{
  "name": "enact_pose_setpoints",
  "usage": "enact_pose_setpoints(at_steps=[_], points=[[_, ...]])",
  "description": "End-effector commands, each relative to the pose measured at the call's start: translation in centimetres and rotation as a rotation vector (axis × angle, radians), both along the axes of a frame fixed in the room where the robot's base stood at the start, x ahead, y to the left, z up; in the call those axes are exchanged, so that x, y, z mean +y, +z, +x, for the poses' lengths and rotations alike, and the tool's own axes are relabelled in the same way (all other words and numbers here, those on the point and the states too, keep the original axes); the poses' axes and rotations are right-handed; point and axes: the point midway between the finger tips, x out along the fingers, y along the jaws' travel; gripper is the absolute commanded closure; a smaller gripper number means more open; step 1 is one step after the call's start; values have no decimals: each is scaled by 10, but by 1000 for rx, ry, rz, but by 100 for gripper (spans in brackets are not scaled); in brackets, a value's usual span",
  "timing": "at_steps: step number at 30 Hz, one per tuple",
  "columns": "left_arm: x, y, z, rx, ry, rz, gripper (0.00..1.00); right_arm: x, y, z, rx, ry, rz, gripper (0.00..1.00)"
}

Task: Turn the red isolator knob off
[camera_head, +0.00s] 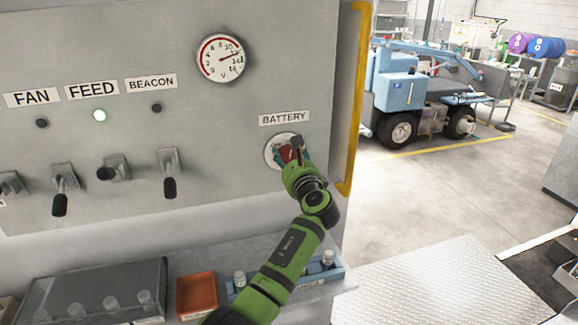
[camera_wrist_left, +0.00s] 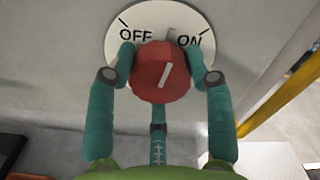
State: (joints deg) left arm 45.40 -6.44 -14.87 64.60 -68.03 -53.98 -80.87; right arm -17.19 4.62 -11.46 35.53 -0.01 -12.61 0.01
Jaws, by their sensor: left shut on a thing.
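The red isolator knob (camera_wrist_left: 160,85) sits on a round white plate (camera_wrist_left: 118,38) marked OFF on the left and ON on the right in the left wrist view. The white line on the knob leans up and to the right, towards the ON side. In the head view the knob (camera_head: 287,154) is partly hidden by my left gripper (camera_head: 294,152), under the BATTERY label (camera_head: 284,118). My right gripper is not in view.
A yellow rail (camera_head: 354,110) runs just right of the knob. Below are an orange tray (camera_head: 197,292) and a blue tray (camera_head: 335,273).

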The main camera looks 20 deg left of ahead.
Motion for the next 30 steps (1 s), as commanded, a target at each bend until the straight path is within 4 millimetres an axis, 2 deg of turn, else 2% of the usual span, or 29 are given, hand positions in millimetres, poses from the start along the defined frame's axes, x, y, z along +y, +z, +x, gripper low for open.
enact_pose_setpoints(at_steps=[1,18,30], points=[[1,3,0,-40,2,-34,80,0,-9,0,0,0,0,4],[3,2,-1,-343,1,-482,80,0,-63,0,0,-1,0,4],[4,2,-1,-503,1,-721,80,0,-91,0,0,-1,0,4]])
